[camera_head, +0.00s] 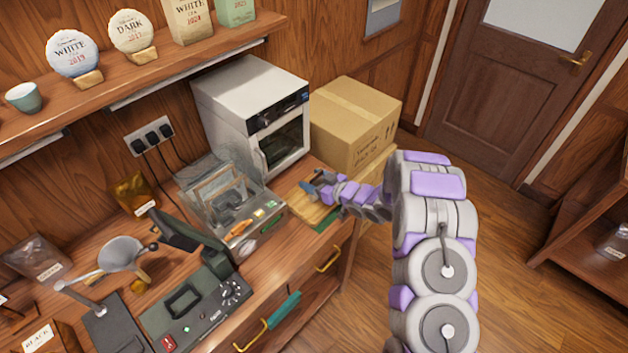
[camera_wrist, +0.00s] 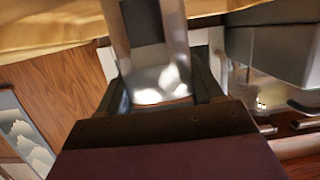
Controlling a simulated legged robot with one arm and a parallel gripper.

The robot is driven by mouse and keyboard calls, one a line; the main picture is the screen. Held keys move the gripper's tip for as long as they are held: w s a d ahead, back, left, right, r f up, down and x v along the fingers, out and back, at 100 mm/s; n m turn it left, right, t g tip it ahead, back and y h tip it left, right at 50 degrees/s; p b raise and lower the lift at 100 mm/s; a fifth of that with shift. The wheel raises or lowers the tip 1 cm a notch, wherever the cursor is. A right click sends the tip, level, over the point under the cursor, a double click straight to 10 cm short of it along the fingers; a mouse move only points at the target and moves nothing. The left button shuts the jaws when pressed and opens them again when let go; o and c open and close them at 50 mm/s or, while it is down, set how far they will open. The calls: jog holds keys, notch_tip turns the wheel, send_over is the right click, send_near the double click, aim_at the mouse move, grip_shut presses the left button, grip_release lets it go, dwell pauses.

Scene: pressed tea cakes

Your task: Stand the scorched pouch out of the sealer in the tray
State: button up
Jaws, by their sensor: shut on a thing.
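My gripper (camera_head: 314,187) is at the right end of the bench, over a pale wooden tray (camera_head: 298,216). In the wrist view my gripper (camera_wrist: 160,98) is shut on a silvery, shiny thing (camera_wrist: 148,65) with a dark grey patch, which looks like a foil pouch. In the head view the held thing is small and partly hidden by the fingers, and I cannot tell whether it touches the tray. The dark green sealer (camera_head: 208,302), with dials and a raised part, stands at the front of the bench, left of my gripper.
A clear case (camera_head: 215,183) stands between sealer and tray. Behind are a white oven (camera_head: 233,98) and a cardboard box (camera_head: 350,120). A gold pouch (camera_head: 130,188) and a dark pouch (camera_head: 38,258) stand at left. Open floor lies right.

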jog(key=o, duration=1.3)
jog(key=shift+d, duration=0.1)
jog(key=v, duration=1.2)
jog(key=shift+p, duration=0.35)
jog(key=shift+w+d, duration=0.1)
